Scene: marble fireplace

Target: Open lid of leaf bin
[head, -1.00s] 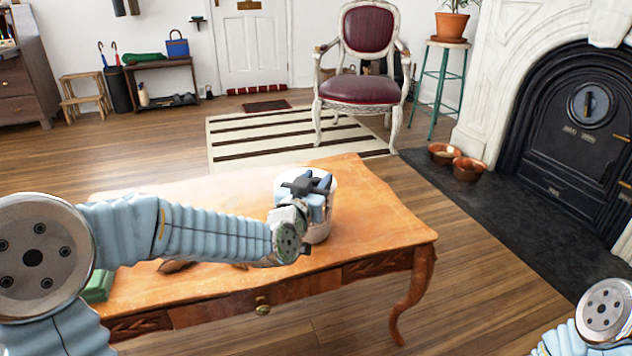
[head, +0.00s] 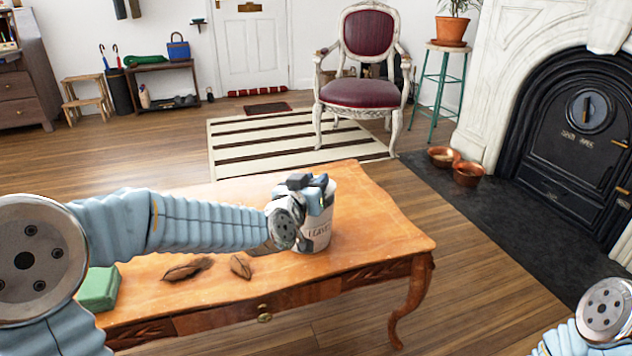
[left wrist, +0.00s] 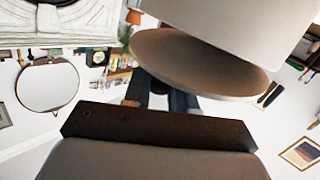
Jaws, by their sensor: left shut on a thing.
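The leaf bin (head: 320,236) is a pale cylinder with dark lettering, upright near the right end of the wooden table (head: 375,225). My left gripper (head: 312,186) is at its top and shut, apparently on the lid, which is mostly hidden behind the fingers in the head view. In the left wrist view, a round pale disc with a brownish face, apparently the lid (left wrist: 195,62), sits close above the dark fingers (left wrist: 165,98), beside the bin's pale wall (left wrist: 245,25). The exact contact is unclear. My right gripper is out of view; only part of that arm shows at lower right.
Two brown leaves (head: 187,269) (head: 240,267) lie on the table left of the bin. A green block (head: 98,288) sits at the table's left end. The table's right corner is clear. A chair (head: 362,90) stands beyond the table on the floor.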

